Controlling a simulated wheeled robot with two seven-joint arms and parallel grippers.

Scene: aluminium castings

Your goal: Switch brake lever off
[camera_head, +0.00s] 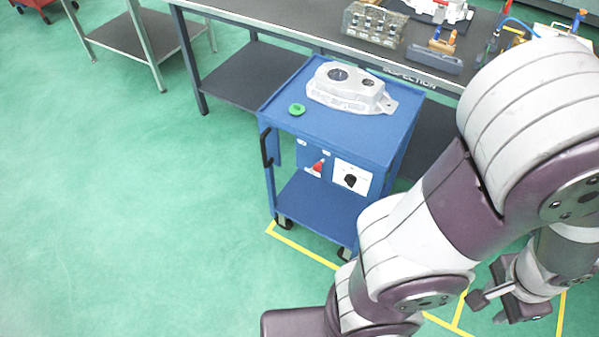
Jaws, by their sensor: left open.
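A blue trolley (283,124) stands on the green floor in front of a long dark bench. A small red lever (318,165) sits on its front panel, between the top and lower shelf, and leans to the upper right. A white plate with a black rotary knob (351,181) is to the right of the lever. My left gripper (490,307) is at the lower right, open and empty, well away from the trolley and the lever. My right gripper is not in view.
A grey aluminium casting (347,88) and a green round piece (297,109) lie on the trolley top. The bench (285,32) behind holds several castings and tools. My large arm links cover the right side. Open floor lies to the left; yellow lines (302,245) mark it.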

